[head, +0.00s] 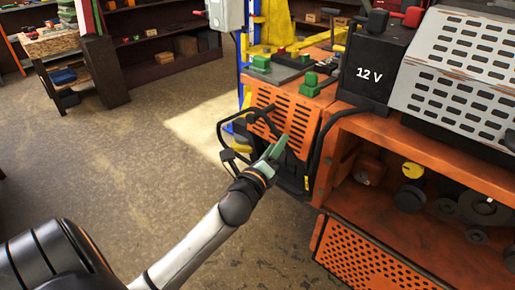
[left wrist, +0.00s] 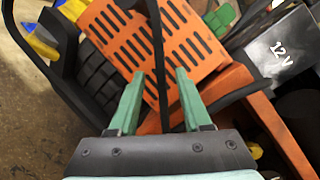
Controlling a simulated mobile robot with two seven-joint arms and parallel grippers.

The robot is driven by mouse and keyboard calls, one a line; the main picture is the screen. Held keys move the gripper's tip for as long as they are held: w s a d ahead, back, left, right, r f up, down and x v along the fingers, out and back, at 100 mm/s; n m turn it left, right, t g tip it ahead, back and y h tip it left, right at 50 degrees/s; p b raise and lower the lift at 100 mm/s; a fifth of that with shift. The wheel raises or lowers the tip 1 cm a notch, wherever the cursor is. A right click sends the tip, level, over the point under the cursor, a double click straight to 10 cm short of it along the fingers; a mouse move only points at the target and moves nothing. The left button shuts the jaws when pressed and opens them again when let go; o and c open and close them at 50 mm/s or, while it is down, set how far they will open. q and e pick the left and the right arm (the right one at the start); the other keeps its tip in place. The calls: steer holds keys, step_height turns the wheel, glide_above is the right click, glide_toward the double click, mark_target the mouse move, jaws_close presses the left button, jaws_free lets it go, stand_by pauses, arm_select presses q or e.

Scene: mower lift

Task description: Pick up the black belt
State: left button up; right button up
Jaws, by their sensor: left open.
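My left gripper (head: 276,148) has green fingers and is held in front of the slotted orange panel of a machine. In the left wrist view its two fingers (left wrist: 159,74) are apart. A thin black strip (left wrist: 157,45), which looks like part of the black belt, runs down between them without being clamped. In the head view black loops (head: 222,130) hang at the panel's left, just beyond the gripper. I cannot tell exactly where the belt ends and other black parts begin. My right gripper is not in view.
The slotted orange panel (head: 278,113) is close behind the fingers. A black 12 V box (head: 373,65) and an open orange housing (head: 450,160) with pulleys stand to the right. Shelves (head: 165,45) line the back. The floor (head: 110,165) at left is clear.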

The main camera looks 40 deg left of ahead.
arm_select(q)
steer(key=shift+x, duration=1.85)
jaws_close()
steer(key=shift+r, duration=0.1)
